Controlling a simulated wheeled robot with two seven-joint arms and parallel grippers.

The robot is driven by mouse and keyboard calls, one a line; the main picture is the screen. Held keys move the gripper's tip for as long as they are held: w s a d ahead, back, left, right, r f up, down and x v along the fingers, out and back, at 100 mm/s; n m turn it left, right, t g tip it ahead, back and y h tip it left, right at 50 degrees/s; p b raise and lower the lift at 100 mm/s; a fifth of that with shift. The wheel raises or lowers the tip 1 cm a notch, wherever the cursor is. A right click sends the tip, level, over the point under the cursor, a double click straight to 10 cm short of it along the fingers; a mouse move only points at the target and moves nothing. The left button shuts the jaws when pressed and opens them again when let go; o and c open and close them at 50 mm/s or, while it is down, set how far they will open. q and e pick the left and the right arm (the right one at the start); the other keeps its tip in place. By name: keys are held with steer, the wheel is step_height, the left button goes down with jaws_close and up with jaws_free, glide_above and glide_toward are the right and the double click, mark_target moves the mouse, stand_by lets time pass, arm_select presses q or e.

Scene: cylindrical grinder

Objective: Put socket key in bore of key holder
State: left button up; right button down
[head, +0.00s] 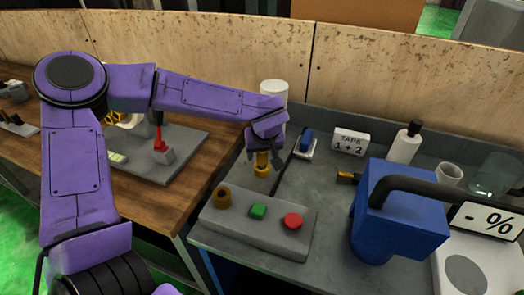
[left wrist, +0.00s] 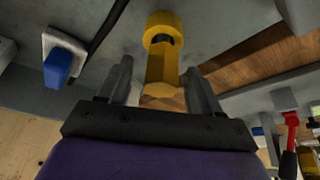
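The yellow socket key (head: 262,165) hangs below my left gripper (head: 262,150). In the left wrist view the key (left wrist: 163,62) runs out between the two fingers of the gripper (left wrist: 158,75), its wide ring end beyond the fingertips. The fingers appear shut on its near end, though a small gap shows along the shaft at the tips. A brown round piece with a dark top (head: 222,197), apparently the key holder, sits at the left end of a grey panel. The key is apart from it, behind and to its right. My right gripper is not in view.
The grey panel (head: 252,232) also carries a green button (head: 258,211) and a red button (head: 293,221). A blue switch (head: 306,140), a white cylinder (head: 274,90), a white bottle (head: 404,143) and a big blue machine part (head: 400,225) stand nearby. A wooden table (head: 190,190) is left.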

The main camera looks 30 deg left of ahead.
arm_select(q)
steer(key=v, duration=1.2)
steer(key=shift+r, duration=0.25)
steer(key=shift+w+a, duration=0.1)
